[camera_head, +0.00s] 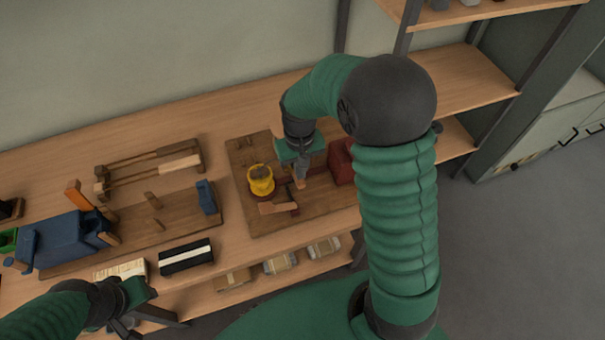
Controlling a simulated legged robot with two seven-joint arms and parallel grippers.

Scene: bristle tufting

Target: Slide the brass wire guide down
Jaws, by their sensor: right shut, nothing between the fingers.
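A yellow, round, cup-like piece (261,182) with a brownish top stands on a brown wooden board (325,222). I cannot tell whether it is the brass wire guide or whether that guide is a smaller part near my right gripper. My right gripper (300,183) points down over the board, just right of the yellow piece. Its fingers are shut and nothing shows between them. My own forearm and wrist hide part of the board's far side. My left gripper (152,322) is at the bottom left, in front of the bench, with its fingers apart and empty.
A dark red block (341,161) stands right of my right gripper. A small wooden-handled tool (278,208) lies in front. A blue vise-like device (66,242), wooden frame (150,166) and black-and-white brush block (186,257) occupy the left. Packs lie on a lower shelf (335,258).

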